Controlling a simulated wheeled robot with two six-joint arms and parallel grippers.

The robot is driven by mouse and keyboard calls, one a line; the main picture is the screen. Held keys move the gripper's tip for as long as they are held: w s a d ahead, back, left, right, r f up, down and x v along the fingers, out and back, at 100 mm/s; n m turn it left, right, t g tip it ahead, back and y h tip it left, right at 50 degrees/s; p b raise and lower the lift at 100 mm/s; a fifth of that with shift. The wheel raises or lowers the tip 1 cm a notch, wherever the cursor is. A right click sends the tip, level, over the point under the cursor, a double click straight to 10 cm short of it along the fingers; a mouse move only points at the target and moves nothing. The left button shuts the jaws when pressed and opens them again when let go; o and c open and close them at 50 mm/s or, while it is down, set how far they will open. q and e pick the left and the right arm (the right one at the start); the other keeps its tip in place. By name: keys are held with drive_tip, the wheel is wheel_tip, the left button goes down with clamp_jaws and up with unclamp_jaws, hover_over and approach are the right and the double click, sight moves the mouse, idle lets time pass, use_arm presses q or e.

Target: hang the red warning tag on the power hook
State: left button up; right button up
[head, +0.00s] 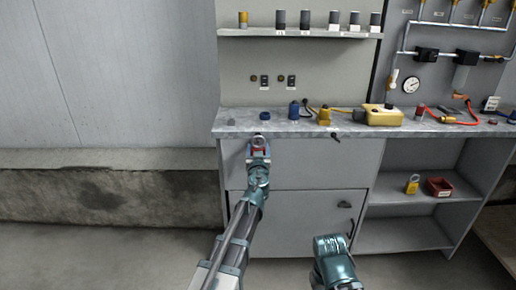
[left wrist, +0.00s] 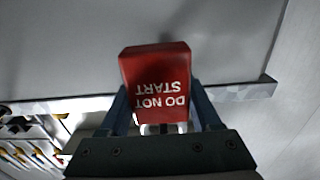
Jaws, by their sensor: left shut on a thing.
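My left gripper (head: 258,154) is shut on the red warning tag (left wrist: 156,85), in front of the bench's left part. In the left wrist view the tag sits between the two blue fingers, its white "DO NOT START" lettering upside down. In the head view only a little red shows at the fingertips, with a pale ring above. Two small brass fittings (head: 253,78) sit on the back panel beside dark switch-like plates (head: 264,81). I cannot tell which is the power hook. Part of my right arm shows at the bottom; its fingertips do not show.
The grey bench top (head: 235,125) holds a blue cap (head: 264,115), a blue canister (head: 293,110) and a yellow box (head: 383,115). A shelf (head: 300,33) with several small containers hangs above. A yellow padlock (head: 412,184) and a red bin (head: 439,187) stand lower right.

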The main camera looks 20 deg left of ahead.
use_arm(q)
drive_tip(key=o, duration=1.5)
drive_tip(key=shift+x, duration=0.95)
drive_tip(key=shift+f+v, duration=0.2)
drive_tip(key=shift+v, duration=0.55)
drive_tip(key=shift+f+v, duration=0.15)
drive_tip(key=shift+v, duration=0.6)
drive_tip(key=shift+f+v, duration=0.2)
drive_tip(key=shift+v, duration=0.55)
drive_tip(key=v, duration=1.1)
drive_tip(key=s+d+f+m+g, duration=0.1)
drive_tip(key=s+d+f+g, duration=0.2)
drive_tip(key=s+f+g, duration=1.05)
drive_tip(key=s+d+f+m+g+h+p, duration=0.1)
drive_tip(key=s+d+f+m+g+h, duration=0.45)
drive_tip(key=s+d, duration=0.55)
drive_tip(key=shift+m+t+y, duration=0.25)
drive_tip(key=shift+t+y, duration=0.45)
drive_tip(key=shift+y, duration=0.15)
drive_tip(key=r+p, duration=0.8)
drive_tip(key=p, duration=0.1)
drive_tip(key=r+p, duration=1.8)
drive_tip(key=shift+w+a+p, duration=0.2)
drive_tip(key=shift+a+p, duration=0.15)
drive_tip(key=shift+p, duration=0.05)
use_arm(e)
wheel_tip(320, 180, up, 28)
drive_tip(key=shift+w+a, duration=0.15)
drive_tip(key=shift+w, duration=0.15)
